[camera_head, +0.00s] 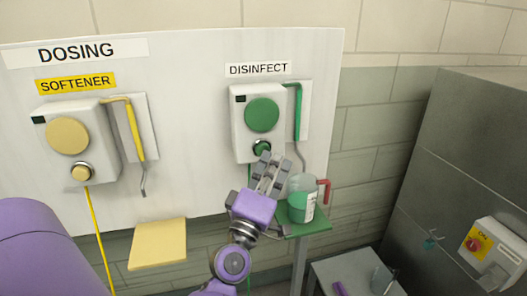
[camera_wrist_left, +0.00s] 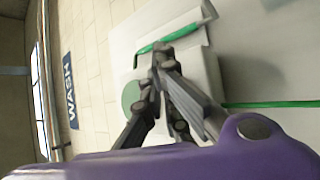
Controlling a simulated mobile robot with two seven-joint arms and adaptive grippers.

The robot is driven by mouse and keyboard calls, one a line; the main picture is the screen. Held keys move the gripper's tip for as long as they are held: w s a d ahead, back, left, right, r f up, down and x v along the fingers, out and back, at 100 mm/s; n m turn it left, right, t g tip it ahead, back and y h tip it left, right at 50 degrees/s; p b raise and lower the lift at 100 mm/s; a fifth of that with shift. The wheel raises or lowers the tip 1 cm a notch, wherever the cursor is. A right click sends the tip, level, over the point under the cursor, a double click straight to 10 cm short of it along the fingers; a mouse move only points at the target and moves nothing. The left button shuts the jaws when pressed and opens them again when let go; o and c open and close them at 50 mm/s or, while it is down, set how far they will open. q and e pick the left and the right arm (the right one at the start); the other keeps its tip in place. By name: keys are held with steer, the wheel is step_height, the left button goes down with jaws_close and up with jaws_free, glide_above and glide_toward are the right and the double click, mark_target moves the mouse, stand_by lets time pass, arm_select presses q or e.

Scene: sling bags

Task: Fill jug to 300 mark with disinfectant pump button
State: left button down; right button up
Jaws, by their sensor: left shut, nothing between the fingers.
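The DISINFECT dispenser (camera_head: 246,132) is a white wall box with a large green disc (camera_head: 262,114) and a smaller green pump button (camera_head: 262,147) below it. A clear jug (camera_head: 298,207) with green liquid, a white label and a red handle stands upright on the green shelf (camera_head: 316,221), under the green spout tube (camera_head: 298,108). I cannot read its marks. My left gripper (camera_head: 270,160) is shut and empty, its fingertips just at or before the button; I cannot tell whether they touch. In the left wrist view its fingers (camera_wrist_left: 160,65) overlap the dispenser. My right gripper is not in view.
The SOFTENER dispenser (camera_head: 68,142) with a yellow button and an empty yellow shelf (camera_head: 158,245) is at the left. A grey cabinet (camera_head: 465,150) with a red-and-yellow switch (camera_head: 476,240) stands at the right. A low grey table (camera_head: 352,275) holds a small container.

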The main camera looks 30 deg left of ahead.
arm_select(q)
steer(key=shift+w+a, duration=0.3)
steer(key=shift+a, duration=0.05)
stand_by(0.4)
steer(key=shift+s+d, duration=0.1)
stand_by(0.3)
steer(key=shift+s+d, duration=0.5)
steer(key=shift+d, duration=0.1)
steer(key=s+d, duration=0.3)
steer(key=shift+s+d, duration=0.15)
steer(key=shift+d, duration=0.25)
stand_by(0.6)
